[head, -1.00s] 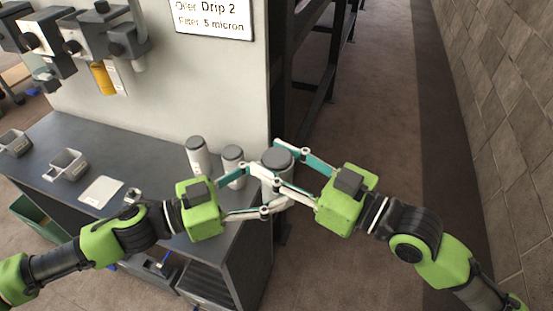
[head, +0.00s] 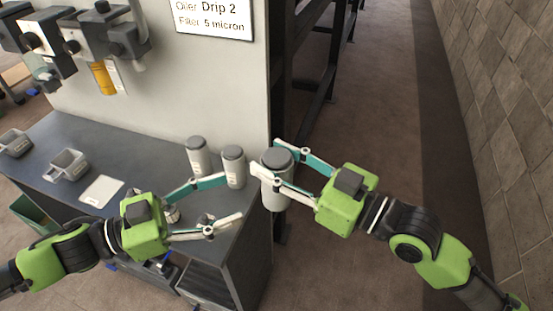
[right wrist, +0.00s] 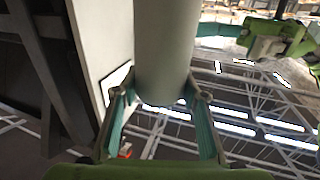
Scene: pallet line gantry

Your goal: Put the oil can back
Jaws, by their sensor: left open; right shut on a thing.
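The oil can (head: 275,192), a pale cylinder with a dark grey lid, is upright in my right gripper (head: 266,157), just off the bench's right end. The right gripper is shut around its upper body. The can also fills the top middle of the right wrist view (right wrist: 165,45), between the fingers; its far end is out of frame there. My left gripper (head: 234,198) is open and empty over the bench's right part, left of the can and apart from it.
Two similar grey-lidded canisters, a left one (head: 198,157) and a right one (head: 234,168), stand on the dark bench (head: 120,150) by the panel. Two grey scoop-like trays (head: 66,166) and a white card (head: 101,191) lie further left. A sign (head: 213,17) reads "Drip 2". The aisle floor right is clear.

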